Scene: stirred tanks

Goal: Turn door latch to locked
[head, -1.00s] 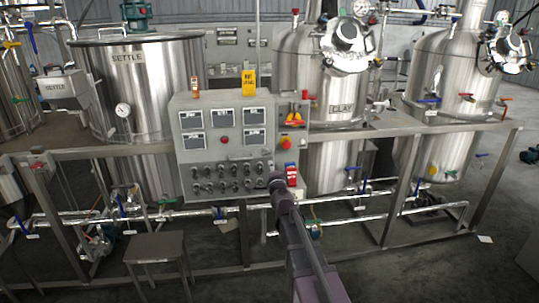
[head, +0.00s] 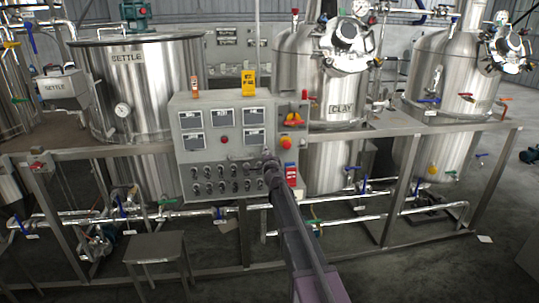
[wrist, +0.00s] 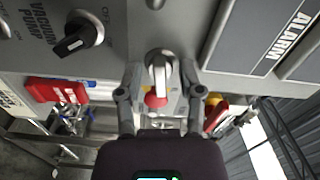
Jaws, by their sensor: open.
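In the wrist view the door latch is a silver lever (wrist: 158,64) on the grey control panel (wrist: 115,65). A red patch (wrist: 155,100) shows just below its end. My gripper (wrist: 160,92) is open, with one finger on each side of the latch. I cannot tell whether either finger touches it. In the head view my gripper (head: 268,157) is at the right part of the control panel (head: 185,106) front, and the latch is not clear there.
A black vacuum pump knob (wrist: 78,40) sits left of the latch in the wrist view. In the head view, an orange-red knob (head: 286,143) and a red box (head: 290,171) are at the panel's right side. A rail (head: 400,133) runs beside it.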

